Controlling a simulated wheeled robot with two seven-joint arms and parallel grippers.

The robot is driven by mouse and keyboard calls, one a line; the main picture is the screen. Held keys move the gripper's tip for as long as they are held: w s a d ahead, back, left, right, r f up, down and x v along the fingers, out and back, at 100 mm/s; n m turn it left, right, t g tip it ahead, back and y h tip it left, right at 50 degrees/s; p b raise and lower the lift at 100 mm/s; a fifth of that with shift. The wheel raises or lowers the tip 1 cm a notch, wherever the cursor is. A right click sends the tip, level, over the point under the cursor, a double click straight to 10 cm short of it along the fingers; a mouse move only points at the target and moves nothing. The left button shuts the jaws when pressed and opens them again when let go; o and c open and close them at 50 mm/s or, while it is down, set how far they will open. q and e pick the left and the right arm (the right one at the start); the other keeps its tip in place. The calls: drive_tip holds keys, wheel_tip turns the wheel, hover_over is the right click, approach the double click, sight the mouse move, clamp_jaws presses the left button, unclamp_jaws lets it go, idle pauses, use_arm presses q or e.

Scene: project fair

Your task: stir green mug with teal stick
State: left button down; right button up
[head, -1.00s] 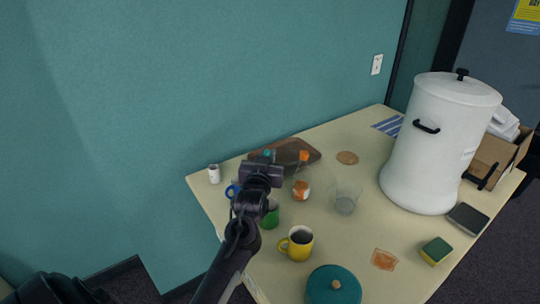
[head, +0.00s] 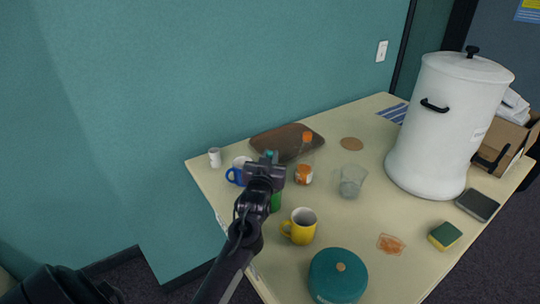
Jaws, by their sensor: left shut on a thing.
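The green mug (head: 276,201) stands on the table, mostly hidden behind my left gripper and arm; only part of its green side shows. My left gripper (head: 267,168) is over the mug's far side and is shut on the teal stick (head: 271,155). Only the stick's teal top shows above the gripper; its lower end is hidden, so I cannot tell whether it is inside the mug. My right gripper is not in view.
A blue-handled mug (head: 238,173) stands just left of the gripper, and an orange-capped bottle (head: 305,173) just right. A yellow mug (head: 299,226), clear cup (head: 352,181) and teal lidded pot (head: 338,277) stand nearer or right. A brown board (head: 283,139) lies behind.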

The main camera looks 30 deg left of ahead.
use_arm(q)
drive_tip(key=shift+f+b, duration=1.35)
drive_tip(key=shift+f, duration=1.05)
drive_tip(key=shift+d, duration=0.1)
